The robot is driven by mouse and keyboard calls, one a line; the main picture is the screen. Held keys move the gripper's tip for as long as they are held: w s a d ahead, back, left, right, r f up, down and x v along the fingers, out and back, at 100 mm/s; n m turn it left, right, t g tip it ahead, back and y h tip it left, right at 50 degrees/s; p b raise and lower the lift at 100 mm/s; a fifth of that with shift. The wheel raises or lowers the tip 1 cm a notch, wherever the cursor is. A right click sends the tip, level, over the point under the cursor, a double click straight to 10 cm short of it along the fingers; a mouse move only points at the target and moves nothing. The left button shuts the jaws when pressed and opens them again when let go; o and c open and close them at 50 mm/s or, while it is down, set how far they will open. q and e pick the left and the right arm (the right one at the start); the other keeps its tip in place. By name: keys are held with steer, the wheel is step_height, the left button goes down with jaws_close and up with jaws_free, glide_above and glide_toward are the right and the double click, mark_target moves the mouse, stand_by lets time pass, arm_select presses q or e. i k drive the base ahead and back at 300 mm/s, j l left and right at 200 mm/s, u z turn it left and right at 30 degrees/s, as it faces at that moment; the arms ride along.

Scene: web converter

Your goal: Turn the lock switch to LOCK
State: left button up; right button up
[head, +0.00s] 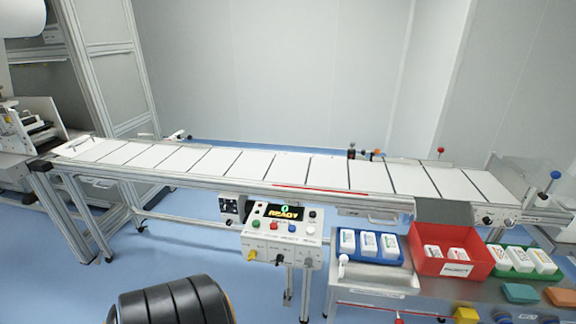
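A white control box (282,235) hangs at the front of the conveyor, left of the bins. Its dark display (285,212) shows a 0 above the word READY in yellow. Coloured buttons sit below the display. Along its lower edge are a yellow knob (251,255), a dark knob (279,258) and a pale knob (307,262). A small dark switch panel (230,208) with round dials is mounted to its left. The labels are too small to read, so I cannot tell which is the lock switch or its position.
A long conveyor (270,168) with white panels crosses the view. On the right, a blue tray (398,258), a red bin (420,262) and a green tray (493,262) hold white packs on a metal table. Blue floor (180,245) is open left of the control box.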

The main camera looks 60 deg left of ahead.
mark_target(253, 253)
steer(key=u, duration=1.7)
